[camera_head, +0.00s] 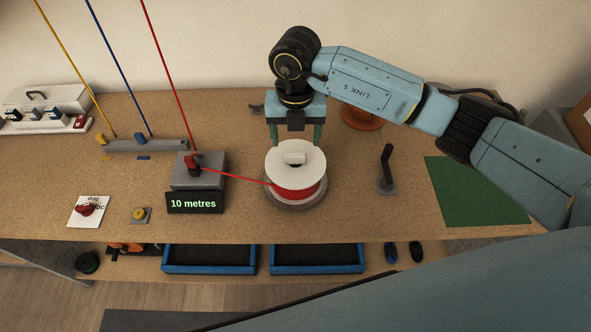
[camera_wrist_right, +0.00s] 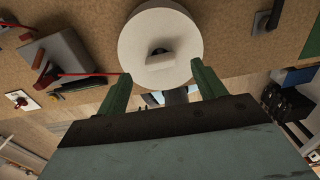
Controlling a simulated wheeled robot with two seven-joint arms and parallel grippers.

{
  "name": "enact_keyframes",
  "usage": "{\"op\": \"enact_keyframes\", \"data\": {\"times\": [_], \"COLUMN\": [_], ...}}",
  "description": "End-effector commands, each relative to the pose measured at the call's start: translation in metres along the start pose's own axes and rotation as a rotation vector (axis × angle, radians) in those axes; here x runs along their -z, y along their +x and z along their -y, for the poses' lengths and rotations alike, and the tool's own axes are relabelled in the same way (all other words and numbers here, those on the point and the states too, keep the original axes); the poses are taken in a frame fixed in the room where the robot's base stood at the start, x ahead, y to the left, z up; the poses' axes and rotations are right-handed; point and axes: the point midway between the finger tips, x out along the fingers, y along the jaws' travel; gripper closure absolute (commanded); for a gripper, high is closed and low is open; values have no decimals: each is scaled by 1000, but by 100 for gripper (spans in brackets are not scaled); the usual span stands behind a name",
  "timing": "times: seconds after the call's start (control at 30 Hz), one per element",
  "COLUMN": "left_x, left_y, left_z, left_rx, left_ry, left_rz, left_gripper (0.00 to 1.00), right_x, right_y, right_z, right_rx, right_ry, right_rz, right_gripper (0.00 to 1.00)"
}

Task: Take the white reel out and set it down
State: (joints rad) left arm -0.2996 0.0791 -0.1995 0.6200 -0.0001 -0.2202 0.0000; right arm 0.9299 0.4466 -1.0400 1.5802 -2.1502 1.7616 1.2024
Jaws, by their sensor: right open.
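The white reel (camera_head: 295,155) sits on a round grey base (camera_head: 295,207) on the workbench, with red wire wound below its white top flange. A small white block stands up from the flange. A red wire (camera_head: 235,176) runs left from the reel to a grey measuring box (camera_head: 187,174). My right gripper (camera_head: 296,142) is open, its green fingers pointing down at the reel's far side. In the right wrist view, the reel (camera_wrist_right: 160,28) lies just beyond the two apart fingertips (camera_wrist_right: 160,82), with nothing held between them. My left gripper is not in view.
A display (camera_head: 194,203) reads "10 metres". A black lever (camera_head: 387,168) stands right of the reel, before a green mat (camera_head: 475,190). An orange disc (camera_head: 361,117) lies behind. Blue-rimmed trays (camera_head: 317,258) sit below the front edge. Tall coloured wires rise at left.

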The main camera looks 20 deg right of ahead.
Motion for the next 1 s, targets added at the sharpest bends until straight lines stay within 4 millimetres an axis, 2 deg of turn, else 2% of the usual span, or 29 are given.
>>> {"op": "enact_keyframes", "data": {"times": [0.17,0.47,0.7,1.0], "left_x": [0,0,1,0], "left_y": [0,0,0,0], "left_z": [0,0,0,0], "left_rx": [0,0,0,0], "left_ry": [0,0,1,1], "left_rz": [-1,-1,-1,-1], "left_gripper": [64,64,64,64], "right_x": [2,7,6,6], "right_y": [10,51,54,53], "right_z": [0,-1,-1,-1], "right_rx": [0,0,-2,-2], "right_ry": [-1,-1,-2,-2], "right_rz": [-1,-1,1,1], "right_gripper": [31,31,31,70]}}
